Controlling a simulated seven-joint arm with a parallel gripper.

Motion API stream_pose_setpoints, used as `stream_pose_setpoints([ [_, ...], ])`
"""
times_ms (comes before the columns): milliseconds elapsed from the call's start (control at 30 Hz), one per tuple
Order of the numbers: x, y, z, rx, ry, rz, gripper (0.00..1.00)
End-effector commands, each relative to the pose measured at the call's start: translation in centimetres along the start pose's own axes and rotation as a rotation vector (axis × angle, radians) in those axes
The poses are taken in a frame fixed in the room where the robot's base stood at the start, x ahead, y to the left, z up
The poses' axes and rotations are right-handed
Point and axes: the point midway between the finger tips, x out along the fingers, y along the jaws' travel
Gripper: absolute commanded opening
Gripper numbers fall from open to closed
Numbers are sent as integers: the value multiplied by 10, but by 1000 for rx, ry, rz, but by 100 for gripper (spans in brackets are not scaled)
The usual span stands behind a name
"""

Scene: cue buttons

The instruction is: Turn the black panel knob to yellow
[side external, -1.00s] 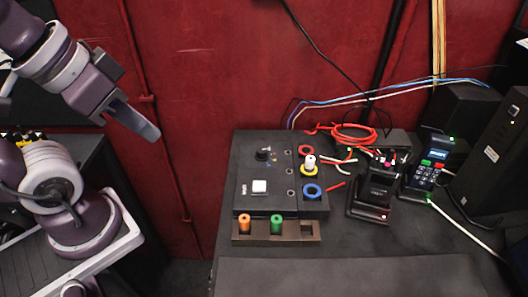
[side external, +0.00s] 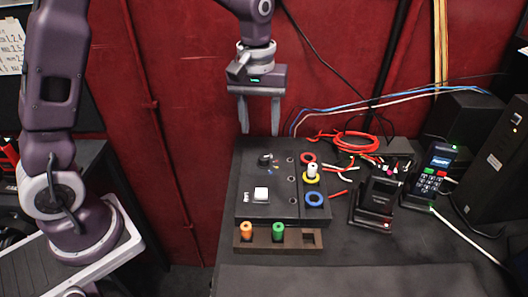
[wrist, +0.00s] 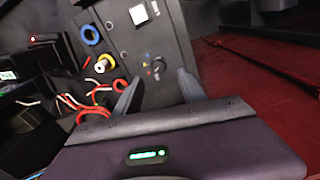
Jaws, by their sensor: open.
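The black panel (side external: 241,196) lies on the dark table. Its black knob (side external: 265,159) sits near the panel's back edge, with small coloured marks beside it. The knob also shows in the wrist view (wrist: 148,73), between and beyond my fingertips; which mark it points at is too small to tell. My gripper (side external: 260,133) hangs fingers-down above the back edge of the panel, open and empty, apart from the knob. Its two fingers also show in the wrist view (wrist: 158,80).
A white button (side external: 261,194) is on the panel. Red, yellow and blue rings (side external: 314,199) line its right side, a white-topped peg in the yellow one. A rack (side external: 294,239) with orange and green cylinders stands in front. Red cable (side external: 352,141), a cradle (side external: 376,205) and a keypad device (side external: 432,180) lie right.

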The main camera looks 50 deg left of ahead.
Motion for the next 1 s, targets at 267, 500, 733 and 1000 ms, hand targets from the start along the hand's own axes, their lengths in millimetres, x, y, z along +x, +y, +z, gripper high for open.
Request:
stream_pose_setpoints([
  [267,48,6,-9,-48,-29,-28,48],
  [500,88,5,-8,-47,-27,-26,48],
  [733,94,5,-8,-46,-25,-24,48],
  [1000,93,5,-8,-45,-25,-25,11],
])
